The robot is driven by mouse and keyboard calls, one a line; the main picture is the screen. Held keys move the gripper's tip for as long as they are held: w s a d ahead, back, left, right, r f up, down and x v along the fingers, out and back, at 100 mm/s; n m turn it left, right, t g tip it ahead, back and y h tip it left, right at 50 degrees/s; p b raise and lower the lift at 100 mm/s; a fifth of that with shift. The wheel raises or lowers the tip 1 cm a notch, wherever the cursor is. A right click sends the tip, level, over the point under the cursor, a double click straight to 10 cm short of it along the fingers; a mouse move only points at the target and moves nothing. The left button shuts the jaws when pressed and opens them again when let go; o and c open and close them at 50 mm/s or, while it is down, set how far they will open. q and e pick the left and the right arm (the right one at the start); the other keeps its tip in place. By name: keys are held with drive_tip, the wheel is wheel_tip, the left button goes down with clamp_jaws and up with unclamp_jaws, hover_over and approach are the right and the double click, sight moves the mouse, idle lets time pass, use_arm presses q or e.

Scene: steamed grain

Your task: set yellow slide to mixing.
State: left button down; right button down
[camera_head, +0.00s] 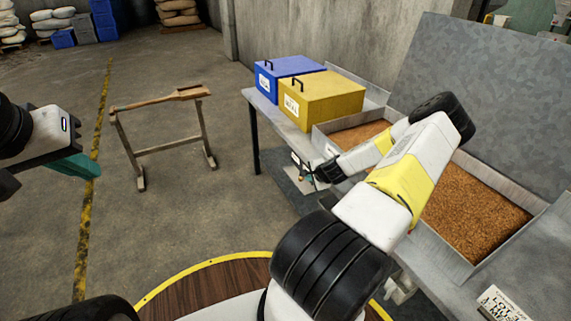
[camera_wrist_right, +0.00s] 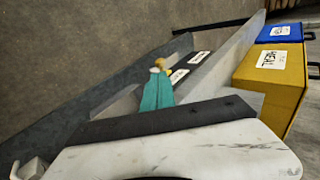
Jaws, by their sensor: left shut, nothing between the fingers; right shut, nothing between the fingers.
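A small yellow-orange knob (camera_wrist_right: 160,63), which looks like the yellow slide's handle, shows at the tips of my right gripper in the right wrist view. My right gripper (camera_wrist_right: 155,73) is shut with its teal fingers together and empty; I cannot tell whether they touch the knob. White labels (camera_wrist_right: 178,75) and (camera_wrist_right: 199,57) sit on a dark strip beside the knob; their text is too small to read. In the head view my right arm reaches over the grain tray to the table's front side. My left gripper (camera_head: 75,167) is shut and empty at the left, away from the table.
A tray of brown grain (camera_head: 475,212) lies on the grey table. A blue box (camera_head: 283,70) and a yellow box (camera_head: 325,97) labelled MEAL stand at its far end. A wooden stand (camera_head: 160,145) is on the floor at the left. The floor between is clear.

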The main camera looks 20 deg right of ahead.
sight(301, 179)
drive_tip(key=x, duration=0.7)
drive_tip(key=shift+w+f, duration=0.3)
drive_tip(key=shift+w, duration=0.05)
